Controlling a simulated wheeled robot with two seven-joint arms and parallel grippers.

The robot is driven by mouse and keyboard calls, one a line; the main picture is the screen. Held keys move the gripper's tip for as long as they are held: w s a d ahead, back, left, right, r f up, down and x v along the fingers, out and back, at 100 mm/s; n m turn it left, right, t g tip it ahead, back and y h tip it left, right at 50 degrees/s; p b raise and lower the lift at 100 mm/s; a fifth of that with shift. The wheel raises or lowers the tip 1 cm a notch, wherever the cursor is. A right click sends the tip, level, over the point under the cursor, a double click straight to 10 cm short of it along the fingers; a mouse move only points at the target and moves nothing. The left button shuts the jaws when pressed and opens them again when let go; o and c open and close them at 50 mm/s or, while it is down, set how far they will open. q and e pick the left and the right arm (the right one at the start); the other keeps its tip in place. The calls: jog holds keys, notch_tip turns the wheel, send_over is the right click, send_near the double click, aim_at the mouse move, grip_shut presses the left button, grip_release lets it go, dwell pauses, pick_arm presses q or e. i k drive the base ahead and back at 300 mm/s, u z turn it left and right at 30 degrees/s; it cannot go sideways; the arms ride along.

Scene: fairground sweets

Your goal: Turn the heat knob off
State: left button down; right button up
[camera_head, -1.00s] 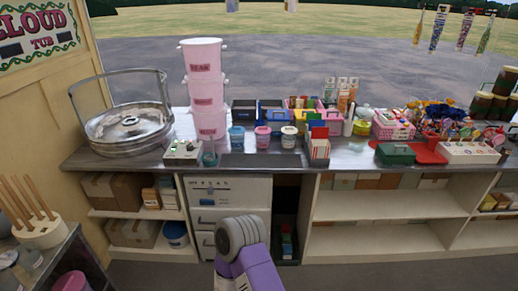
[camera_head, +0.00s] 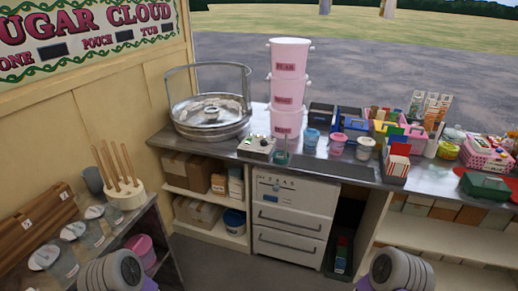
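A small pale control box (camera_head: 257,146) stands on the counter just in front of the round metal candy floss machine (camera_head: 211,121). The box carries a small green light and dark round controls on its top. The heat knob's setting is too small to tell. Neither gripper is in view. Only grey and purple links of my arms show at the bottom edge, well short of the counter.
A white drawer unit (camera_head: 290,217) is below. A side table (camera_head: 130,222) with a stick holder (camera_head: 125,195) is at the left. Grey floor lies between.

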aim_at(263, 144)
jog(key=z, duration=0.35)
jog(key=i, duration=1.6)
jog(key=u, duration=0.7)
